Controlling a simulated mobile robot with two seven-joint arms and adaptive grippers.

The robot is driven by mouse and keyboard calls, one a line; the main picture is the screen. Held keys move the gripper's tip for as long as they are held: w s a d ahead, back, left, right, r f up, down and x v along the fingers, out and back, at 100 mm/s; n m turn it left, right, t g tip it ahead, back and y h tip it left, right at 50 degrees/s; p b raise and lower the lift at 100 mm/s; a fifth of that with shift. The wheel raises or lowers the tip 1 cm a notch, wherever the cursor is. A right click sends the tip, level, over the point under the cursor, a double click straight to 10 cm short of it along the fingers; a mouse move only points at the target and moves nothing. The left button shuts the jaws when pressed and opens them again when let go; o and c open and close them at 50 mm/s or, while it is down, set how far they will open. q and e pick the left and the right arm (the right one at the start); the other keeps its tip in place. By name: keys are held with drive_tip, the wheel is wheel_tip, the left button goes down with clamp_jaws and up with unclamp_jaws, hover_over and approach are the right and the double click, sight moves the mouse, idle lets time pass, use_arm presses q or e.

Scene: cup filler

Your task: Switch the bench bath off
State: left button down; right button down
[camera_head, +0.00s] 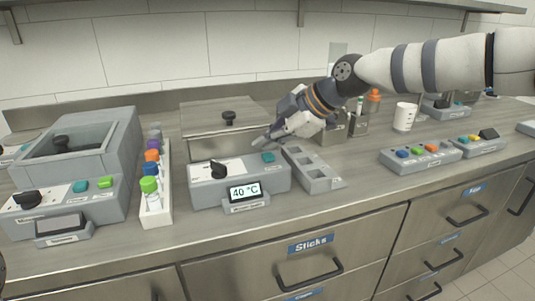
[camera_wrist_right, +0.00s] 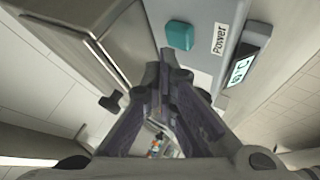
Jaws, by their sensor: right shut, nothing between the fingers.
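The bench bath is a grey unit with a steel lidded tank (camera_head: 215,148) in the middle of the bench. In the right wrist view the teal button (camera_wrist_right: 180,35) sits beside a "Power" label. My right gripper (camera_head: 262,140) is shut and empty, just behind and above the button; I see no clear contact. In the wrist view its fingertips (camera_wrist_right: 163,72) lie a little below the button. My left gripper is not in view.
A rack of coloured-cap bottles (camera_head: 165,205) and a second grey unit (camera_head: 75,165) stand to the left. A grey slotted holder (camera_head: 316,176) is close on the right. Farther right are a white cup (camera_head: 404,117) and a box with coloured buttons (camera_head: 420,156).

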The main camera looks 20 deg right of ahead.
sight(267, 157)
drive_tip(key=shift+f, duration=0.1)
idle(0.3)
drive_tip(key=shift+f, duration=0.6)
idle(0.3)
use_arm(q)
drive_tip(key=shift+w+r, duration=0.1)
use_arm(e)
drive_tip(key=shift+r, duration=0.7)
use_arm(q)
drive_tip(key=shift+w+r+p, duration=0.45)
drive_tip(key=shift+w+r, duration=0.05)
use_arm(e)
wheel_tip(267, 157, up, 6)
